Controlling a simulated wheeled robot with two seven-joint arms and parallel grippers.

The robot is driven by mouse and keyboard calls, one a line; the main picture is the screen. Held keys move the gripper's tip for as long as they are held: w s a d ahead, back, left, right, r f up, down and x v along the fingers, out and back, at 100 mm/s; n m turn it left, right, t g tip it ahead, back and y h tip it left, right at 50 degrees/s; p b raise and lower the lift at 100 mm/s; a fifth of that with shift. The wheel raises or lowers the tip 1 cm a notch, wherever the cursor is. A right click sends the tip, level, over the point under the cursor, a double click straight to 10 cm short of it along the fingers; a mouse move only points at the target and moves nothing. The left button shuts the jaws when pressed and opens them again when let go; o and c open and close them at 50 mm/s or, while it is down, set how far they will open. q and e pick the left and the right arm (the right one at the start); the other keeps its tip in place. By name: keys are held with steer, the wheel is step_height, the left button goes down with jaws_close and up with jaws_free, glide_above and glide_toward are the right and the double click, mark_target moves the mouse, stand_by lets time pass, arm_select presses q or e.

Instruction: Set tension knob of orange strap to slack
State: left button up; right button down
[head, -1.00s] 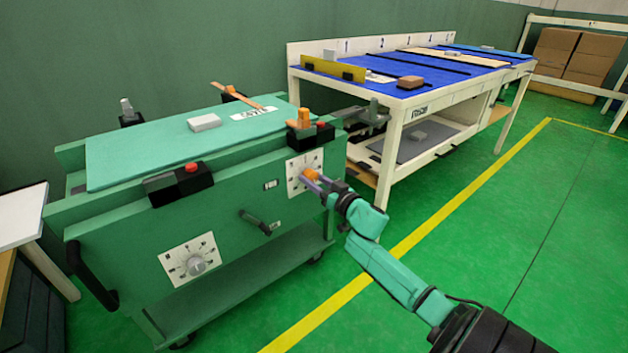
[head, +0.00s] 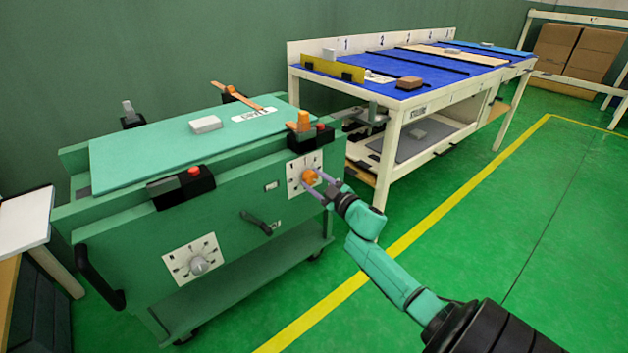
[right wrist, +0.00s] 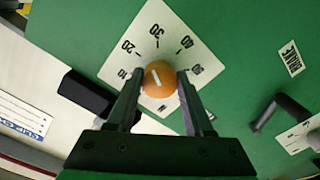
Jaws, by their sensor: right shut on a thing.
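The orange tension knob (head: 310,176) sits on a white dial plate (head: 293,180) at the right end of the green cart's front. In the right wrist view the orange knob (right wrist: 159,78) has a white pointer line tilted up and left, roughly between the 20 and 30 marks. My right gripper (head: 317,183) is shut on the knob, one finger on each side; it also shows in the right wrist view (right wrist: 158,88). An orange strap (head: 236,95) lies at the cart's top back edge, with an orange-topped clamp (head: 303,123) near the front. My left gripper is out of view.
A grey knob (head: 198,265) on a second dial plate and a dark crank handle (head: 257,222) are on the same cart front. A white-framed workbench (head: 391,140) with a blue top stands behind at right. Green floor to the right is clear.

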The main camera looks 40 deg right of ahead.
steer(key=shift+n, duration=0.9)
steer(key=shift+f+n, duration=0.1)
steer(key=shift+n, duration=0.8)
steer(key=n+b, duration=0.1)
steer(key=n, duration=0.2)
steer(key=shift+n, duration=0.3)
steer(key=n+b, duration=0.4)
steer(key=n, duration=0.5)
steer(key=n+b, duration=0.1)
steer(key=n, duration=0.2)
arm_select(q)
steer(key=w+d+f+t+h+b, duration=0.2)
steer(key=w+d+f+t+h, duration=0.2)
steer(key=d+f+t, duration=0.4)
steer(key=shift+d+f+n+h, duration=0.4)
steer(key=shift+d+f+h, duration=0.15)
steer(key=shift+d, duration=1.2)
arm_select(e)
steer(key=shift+n, duration=2.1)
steer(key=shift+c, duration=1.4)
jaws_free()
steer(key=shift+r, duration=0.2)
